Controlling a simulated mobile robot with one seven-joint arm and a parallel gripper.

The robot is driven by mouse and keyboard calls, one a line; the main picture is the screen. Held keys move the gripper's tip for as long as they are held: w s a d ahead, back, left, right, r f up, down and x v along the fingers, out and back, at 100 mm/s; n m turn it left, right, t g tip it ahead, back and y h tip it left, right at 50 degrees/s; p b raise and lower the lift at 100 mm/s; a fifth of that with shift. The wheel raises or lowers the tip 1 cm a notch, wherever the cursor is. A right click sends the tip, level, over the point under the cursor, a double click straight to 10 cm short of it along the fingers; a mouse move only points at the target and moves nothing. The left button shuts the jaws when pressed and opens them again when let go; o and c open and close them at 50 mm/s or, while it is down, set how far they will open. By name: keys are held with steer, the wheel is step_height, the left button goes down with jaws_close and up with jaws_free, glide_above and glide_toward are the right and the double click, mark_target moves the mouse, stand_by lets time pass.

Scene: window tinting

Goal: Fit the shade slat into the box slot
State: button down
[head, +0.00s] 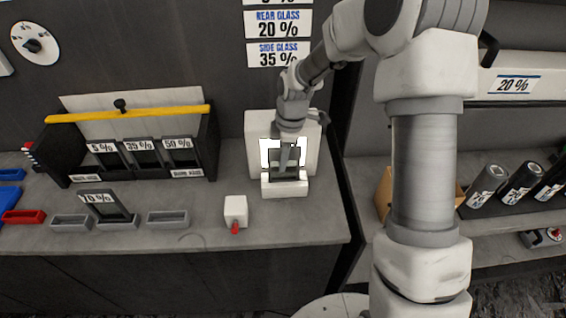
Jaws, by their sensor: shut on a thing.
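My gripper (291,160) reaches down in front of a white stand with a bright lit panel (265,150). It is shut on a dark shade slat (287,174), which is upright at the front of that stand. The gripper hides part of the slat; I cannot tell whether its lower edge rests on the stand's foot. The black slotted box (62,152) is at the left, with slats marked 5 % (104,155), 35 % (142,152) and 50 % (180,150) across its front.
A yellow bar (150,113) with a black knob crosses the top of the box. Grey trays (168,219), a red tray (24,217) and a white block with a red tip (236,209) lie along the counter. Dark rolls (487,183) are at the right.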

steer(key=shift+f+b, duration=0.45)
steer(key=shift+f, duration=0.15)
steer(key=c, duration=0.8)
jaws_free()
steer(key=shift+c, duration=0.2)
steer(key=shift+r, duration=0.15)
